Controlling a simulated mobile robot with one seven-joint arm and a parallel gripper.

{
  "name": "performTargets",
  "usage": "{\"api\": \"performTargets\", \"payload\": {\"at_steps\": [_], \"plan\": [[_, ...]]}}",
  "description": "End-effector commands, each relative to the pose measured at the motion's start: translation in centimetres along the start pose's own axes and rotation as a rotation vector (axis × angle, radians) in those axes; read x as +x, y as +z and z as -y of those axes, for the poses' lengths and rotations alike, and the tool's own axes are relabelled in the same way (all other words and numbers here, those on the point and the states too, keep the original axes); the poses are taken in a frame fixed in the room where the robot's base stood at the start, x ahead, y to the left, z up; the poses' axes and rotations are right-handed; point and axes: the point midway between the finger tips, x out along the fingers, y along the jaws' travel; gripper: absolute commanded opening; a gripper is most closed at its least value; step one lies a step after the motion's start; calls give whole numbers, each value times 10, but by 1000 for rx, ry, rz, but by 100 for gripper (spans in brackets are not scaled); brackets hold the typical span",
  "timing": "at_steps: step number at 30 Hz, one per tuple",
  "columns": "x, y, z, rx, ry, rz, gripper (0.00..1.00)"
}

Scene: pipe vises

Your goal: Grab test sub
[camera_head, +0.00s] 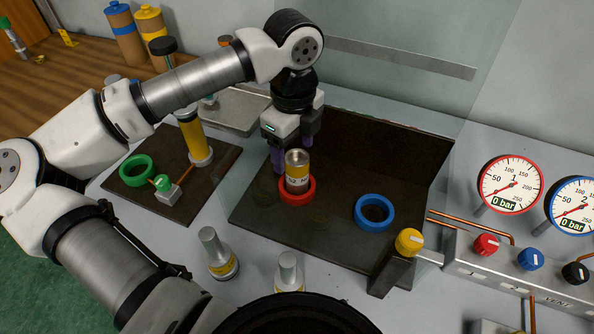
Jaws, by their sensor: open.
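The likely test sub is a short metal cylinder with a yellow label band (297,171). It stands upright in the red ring (297,192) on the dark plate. My gripper (292,155) is open and points down just behind and above the cylinder. One finger shows left of the cylinder; the other shows near its upper right. I cannot tell whether either finger touches it. Two similar silver pieces with yellow bands, a left one (218,254) and a right one (289,272), stand on the grey bench in front.
An empty blue ring (374,212) sits right of the red one. A yellow-knobbed valve block (397,262) stands at the plate's front right. A clear shield (400,90) rises behind. A green ring (138,170) and yellow cylinder (194,137) are left. Gauges (511,184) read 0 bar.

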Motion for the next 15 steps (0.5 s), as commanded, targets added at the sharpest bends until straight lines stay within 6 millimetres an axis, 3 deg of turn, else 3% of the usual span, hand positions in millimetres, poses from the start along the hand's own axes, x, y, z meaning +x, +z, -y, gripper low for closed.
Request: {"api": "performTargets", "payload": {"at_steps": [8, 15], "plan": [[20, -1, 1, 2, 0, -3, 68], [53, -3, 6, 3, 0, -5, 68]]}}
